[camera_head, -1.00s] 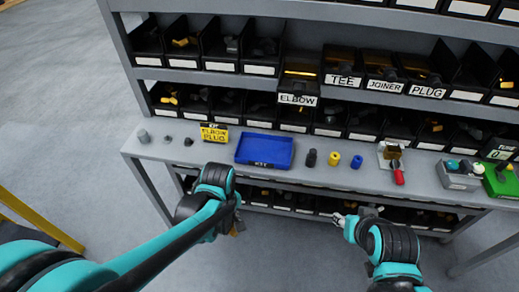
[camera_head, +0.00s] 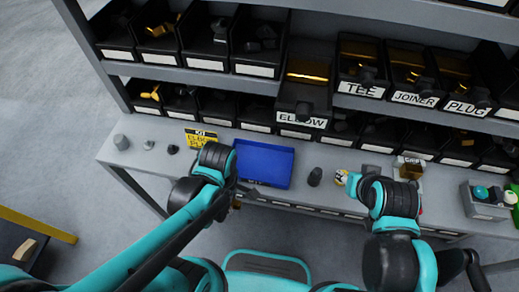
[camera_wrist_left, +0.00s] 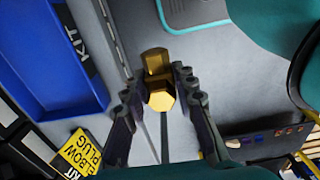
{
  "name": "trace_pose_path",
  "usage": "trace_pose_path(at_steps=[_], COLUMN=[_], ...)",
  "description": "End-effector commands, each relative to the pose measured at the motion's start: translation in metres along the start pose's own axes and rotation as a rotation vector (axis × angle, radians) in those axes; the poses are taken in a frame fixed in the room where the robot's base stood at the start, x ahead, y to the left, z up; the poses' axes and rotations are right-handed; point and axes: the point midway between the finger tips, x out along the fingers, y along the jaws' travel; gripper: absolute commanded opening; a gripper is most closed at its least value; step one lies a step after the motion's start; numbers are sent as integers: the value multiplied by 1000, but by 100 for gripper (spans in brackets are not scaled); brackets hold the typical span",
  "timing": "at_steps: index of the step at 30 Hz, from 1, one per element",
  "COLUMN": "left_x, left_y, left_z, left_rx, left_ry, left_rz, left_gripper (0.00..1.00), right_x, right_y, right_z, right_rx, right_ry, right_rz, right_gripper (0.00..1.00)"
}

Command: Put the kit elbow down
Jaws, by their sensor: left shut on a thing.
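My left gripper (camera_head: 238,192) is just in front of the blue kit tray (camera_head: 264,163), near the bench's front edge. In the left wrist view its fingers (camera_wrist_left: 158,92) are shut on the brass kit elbow (camera_wrist_left: 156,64). The tray (camera_wrist_left: 55,50) lies to the left of the elbow there, with the elbow outside it. The part of the tray floor I see is empty. The yellow kit card (camera_head: 203,138), reading elbow and plug, stands left of the tray. My right gripper (camera_head: 346,179) is over the bench beside a yellow part; its jaws are too small to read.
A dark cylinder (camera_head: 315,177) stands right of the tray. Small grey parts (camera_head: 121,142) stand at the bench's left end. Shelves of black bins rise behind, with the elbow bin (camera_head: 303,97) pulled forward. A grey box of round parts (camera_head: 488,198) sits at right.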

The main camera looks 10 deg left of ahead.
Motion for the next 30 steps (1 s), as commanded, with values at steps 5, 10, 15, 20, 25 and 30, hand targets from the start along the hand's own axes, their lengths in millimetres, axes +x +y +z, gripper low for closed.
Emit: trace_pose_path(at_steps=[5, 10, 15, 20, 25, 30], left_x=[3, 3, 3, 2, 2, 24], left_y=[39, 88, 135, 166, 177, 177], left_z=[0, 0, 0, 0, 0, 0], left_rx=[-2, -1, -1, 0, 0, 0], left_ry=[0, 0, 0, 0, 0, 0], left_rz=[1, 1, 1, 0, 0, 0], left_gripper=[0, 0, 0, 0, 0, 0], right_x=[11, 21, 29, 34, 36, 46], right_y=[0, 0, 0, 0, 0, 0], right_z=[8, 15, 21, 25, 26, 33], right_rx=[0, 0, 0, 0, 0, 0], right_ry=[0, 0, 0, 0, 0, 0], right_rz=[0, 0, 0, 0, 0, 0], right_gripper=[40, 40, 40, 40, 40, 40])
